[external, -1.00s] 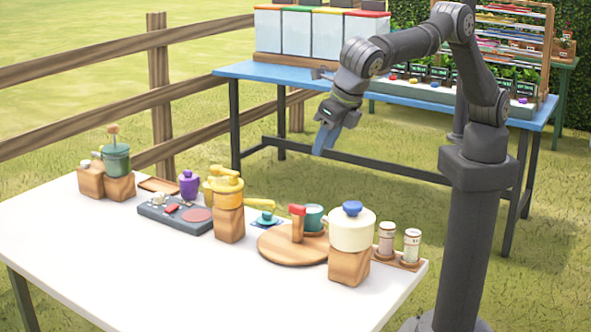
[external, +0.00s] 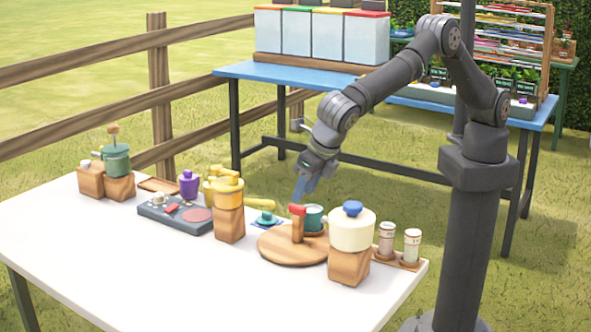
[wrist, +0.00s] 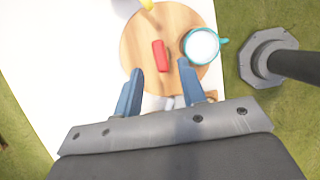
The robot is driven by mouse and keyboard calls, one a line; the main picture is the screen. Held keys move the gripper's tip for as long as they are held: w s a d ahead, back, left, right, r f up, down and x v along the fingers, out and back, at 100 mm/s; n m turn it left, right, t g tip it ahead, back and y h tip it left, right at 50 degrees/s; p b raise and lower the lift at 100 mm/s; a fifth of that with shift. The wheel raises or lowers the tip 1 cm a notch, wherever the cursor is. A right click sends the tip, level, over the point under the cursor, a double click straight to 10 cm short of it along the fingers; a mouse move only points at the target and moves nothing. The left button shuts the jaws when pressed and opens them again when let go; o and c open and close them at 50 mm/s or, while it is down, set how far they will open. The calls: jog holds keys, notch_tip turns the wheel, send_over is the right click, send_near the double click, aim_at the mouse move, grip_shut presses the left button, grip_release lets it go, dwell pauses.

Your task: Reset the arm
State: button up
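My gripper (external: 301,188) is above the far side of the white table (external: 130,255), pointing down, behind the round wooden board (external: 283,252). In the wrist view its two blue fingers (wrist: 160,75) stand apart with nothing held between them. A red-topped wooden piece (external: 297,222) and a teal mug (external: 314,217) are on the board. The red top (wrist: 159,55) and the mug (wrist: 202,46) also show in the wrist view, beyond the fingertips.
A cream pot with a blue knob (external: 351,229) stands on a wooden block beside the board. A yellow pot (external: 227,180), a grey tray (external: 178,214) and a green pot (external: 116,160) stand further left. A blue table (external: 250,72) with bins is behind.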

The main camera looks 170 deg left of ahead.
aim_at(298, 206)
jog(key=x, duration=0.4)
jog(key=shift+f, duration=0.15)
